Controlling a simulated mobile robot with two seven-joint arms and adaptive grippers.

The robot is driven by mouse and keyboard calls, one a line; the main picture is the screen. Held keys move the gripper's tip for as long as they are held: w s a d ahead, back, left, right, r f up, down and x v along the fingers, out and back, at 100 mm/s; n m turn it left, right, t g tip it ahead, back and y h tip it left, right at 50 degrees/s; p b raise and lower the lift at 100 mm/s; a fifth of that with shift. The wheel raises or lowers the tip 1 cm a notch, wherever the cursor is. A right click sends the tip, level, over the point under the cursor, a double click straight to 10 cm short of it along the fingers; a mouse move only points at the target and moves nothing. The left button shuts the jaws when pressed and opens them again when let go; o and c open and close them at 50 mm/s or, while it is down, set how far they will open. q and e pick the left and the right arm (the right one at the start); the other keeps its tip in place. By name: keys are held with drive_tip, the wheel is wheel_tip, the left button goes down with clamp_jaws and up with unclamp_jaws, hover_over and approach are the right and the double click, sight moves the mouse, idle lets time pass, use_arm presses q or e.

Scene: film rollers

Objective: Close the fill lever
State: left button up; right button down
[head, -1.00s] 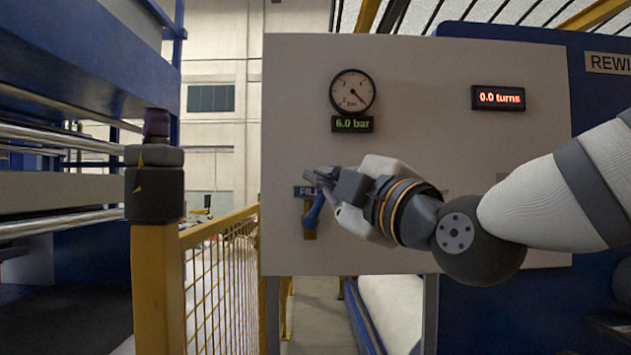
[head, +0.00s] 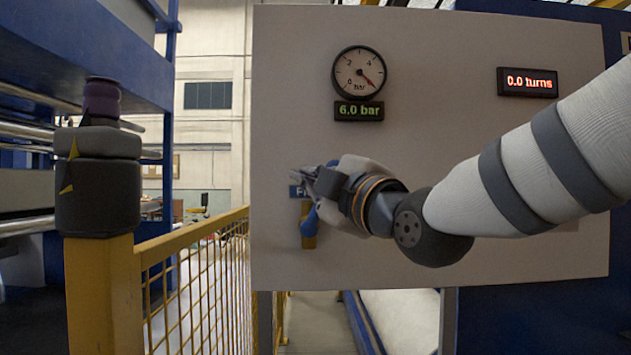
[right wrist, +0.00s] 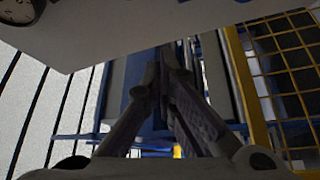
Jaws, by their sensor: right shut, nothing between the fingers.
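The fill lever (head: 310,219) has a blue handle on a yellow-brown mount, low on the left of the white panel. Its handle points down and slightly left, and its upper part is hidden behind my right gripper. My right gripper (head: 308,176) is in front of the panel, at the lever's upper end, fingers pointing left. Whether it touches the lever I cannot tell. In the right wrist view its fingers (right wrist: 167,75) are together and empty. My left gripper is not in view.
The white panel (head: 450,130) carries a pressure gauge (head: 358,73), a green display (head: 359,111) reading 6.0 bar and a red display (head: 527,82) reading 0.0 turns. A yellow mesh fence (head: 205,270) and a post with a dark knobbed top (head: 98,190) stand at left.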

drive_tip(key=w, duration=0.6)
drive_tip(key=shift+d+f, duration=0.2)
drive_tip(key=shift+d, duration=0.2)
